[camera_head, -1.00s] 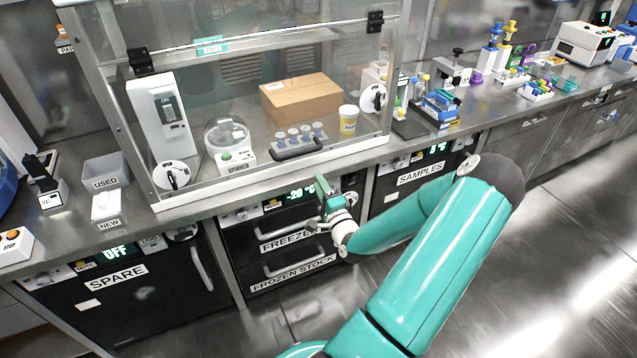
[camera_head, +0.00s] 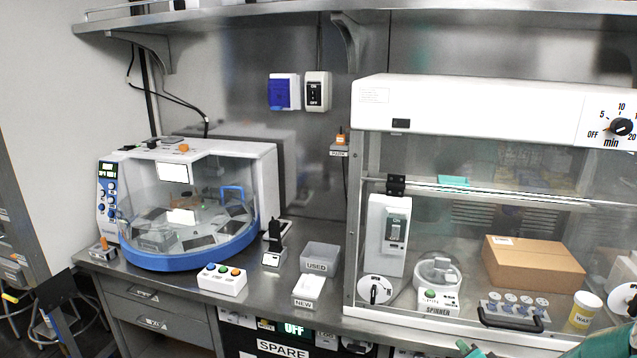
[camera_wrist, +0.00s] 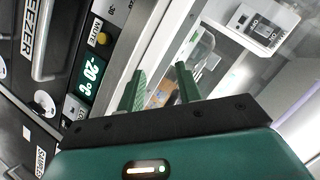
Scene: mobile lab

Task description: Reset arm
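My arm (camera_head: 612,342) shows as a teal piece at the lower right corner of the head view. Small green parts near the bottom edge of that view may belong to my gripper, but most of it is cut off. In the wrist view my gripper (camera_wrist: 160,84) has its two green fingers apart, with nothing held between them.
A glass-fronted cabinet (camera_head: 460,97) holds a cardboard box (camera_head: 533,264), a spinner (camera_head: 437,280) and a yellow-labelled tub (camera_head: 583,310). To its left are a blue-based machine (camera_head: 190,250), a button box (camera_head: 222,280) and trays marked USED (camera_head: 320,258) and NEW (camera_head: 308,291).

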